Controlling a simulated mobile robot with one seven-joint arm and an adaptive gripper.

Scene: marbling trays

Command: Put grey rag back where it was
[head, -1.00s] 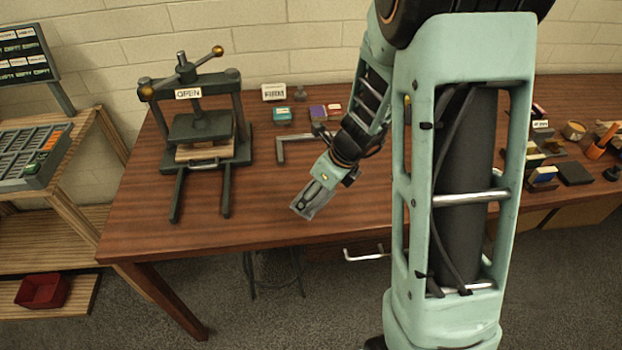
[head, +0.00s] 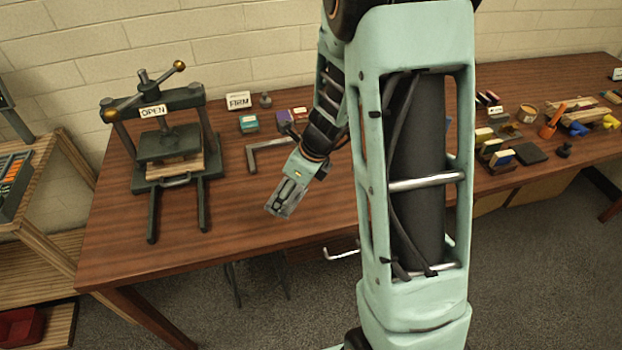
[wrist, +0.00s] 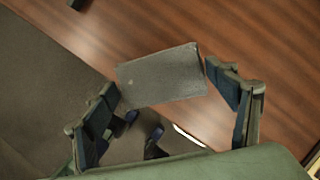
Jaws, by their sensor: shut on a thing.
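The grey rag (wrist: 162,76) is a flat, roughly rectangular piece between my fingers in the wrist view. In the head view its grey edge (head: 279,211) shows at the tip of my gripper (head: 285,198). My gripper also shows in the wrist view (wrist: 163,92), shut on the rag with a finger at each side. It holds the rag above the front part of the wooden table (head: 230,215), near the front edge. My arm hides part of the table's middle.
A dark press (head: 165,145) with an "OPEN" sign stands at the table's left. A metal square (head: 262,150), small boxes (head: 248,124) and a "FIRM" sign (head: 238,101) lie behind my gripper. The front left tabletop is clear.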

